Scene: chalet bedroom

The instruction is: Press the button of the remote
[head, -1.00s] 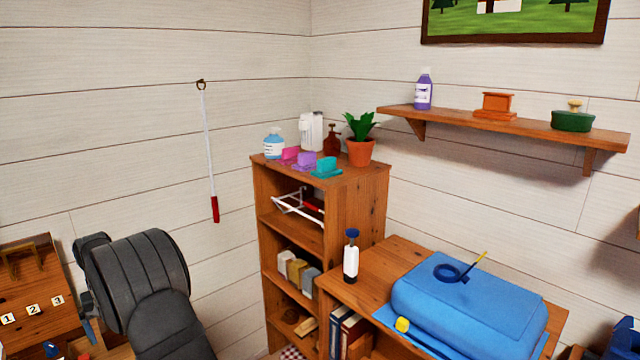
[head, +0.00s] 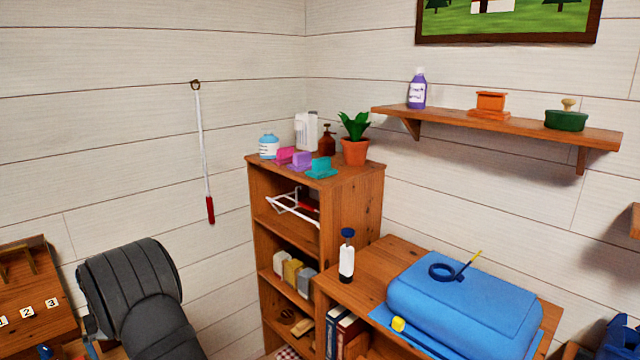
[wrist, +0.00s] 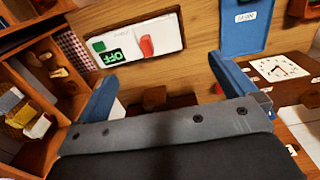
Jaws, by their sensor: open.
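I cannot pick out a remote for certain in either view. My gripper (wrist: 172,90) shows in the wrist view with its two blue fingers wide apart and nothing between them. Beyond the fingers, in the wrist view, a white panel (wrist: 160,28) is set against a wooden surface. The fingers look apart from the panel. My fingertips cannot be made out in the head view.
In the head view, a wooden shelf unit (head: 355,205) holds bottles, a potted plant (head: 355,150) and small coloured items. A lower cabinet bears a white bottle with a blue top (head: 346,262) and a blue case (head: 470,300). A wall shelf (head: 480,124) is at right.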

